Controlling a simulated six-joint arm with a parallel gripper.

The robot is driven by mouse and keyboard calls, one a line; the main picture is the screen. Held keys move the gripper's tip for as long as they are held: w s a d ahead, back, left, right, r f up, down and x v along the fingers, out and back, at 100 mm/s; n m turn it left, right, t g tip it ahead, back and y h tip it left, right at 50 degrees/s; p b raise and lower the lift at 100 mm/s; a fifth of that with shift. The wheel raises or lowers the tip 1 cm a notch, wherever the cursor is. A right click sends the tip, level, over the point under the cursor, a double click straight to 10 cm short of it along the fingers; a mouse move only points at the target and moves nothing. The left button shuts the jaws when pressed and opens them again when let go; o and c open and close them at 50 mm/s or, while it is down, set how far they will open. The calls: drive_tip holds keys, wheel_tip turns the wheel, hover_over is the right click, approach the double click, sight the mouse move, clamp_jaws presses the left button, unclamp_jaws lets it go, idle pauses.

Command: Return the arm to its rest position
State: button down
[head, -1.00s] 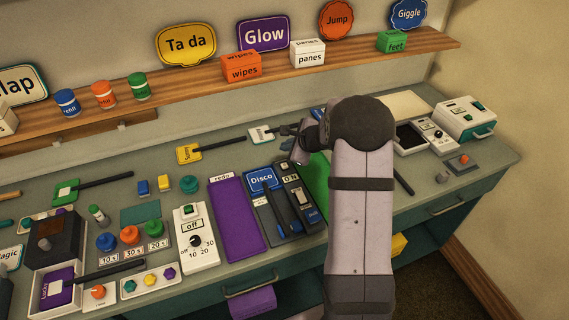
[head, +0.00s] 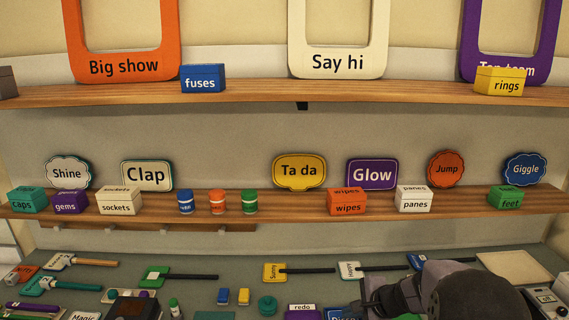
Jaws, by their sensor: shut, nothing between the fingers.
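My arm shows at the bottom right of the head view, over the bench's back area, as a dark rounded joint with a wrist reaching to the left. My gripper (head: 368,301) is at the left end of it, low in the picture, shut and empty. Its fingertips are small, dark and partly cut off by the lower edge. The rest of the arm is below the picture.
The bench (head: 225,268) carries several paddles, among them a yellow one (head: 275,272) and a white one (head: 349,270) near my gripper. Above it, a lower shelf (head: 290,202) holds boxes and signs. A higher shelf (head: 260,96) holds frames and boxes.

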drive_tip(key=s+a+n+g, duration=0.5)
drive_tip(key=s+n, duration=0.4)
drive_tip(key=s, duration=0.6)
drive_tip(key=s+d+n+g+h, duration=0.1)
drive_tip(key=s+n+h, duration=0.3)
drive_tip(key=s+n, duration=0.65)
wheel_tip(320, 180, down, 18)
drive_tip(key=s+m+b, duration=0.2)
drive_tip(key=b, duration=1.5)
drive_tip(key=shift+s+d+r, duration=0.15)
drive_tip(key=shift+s+r, duration=0.05)
drive_tip(key=shift+s, duration=0.05)
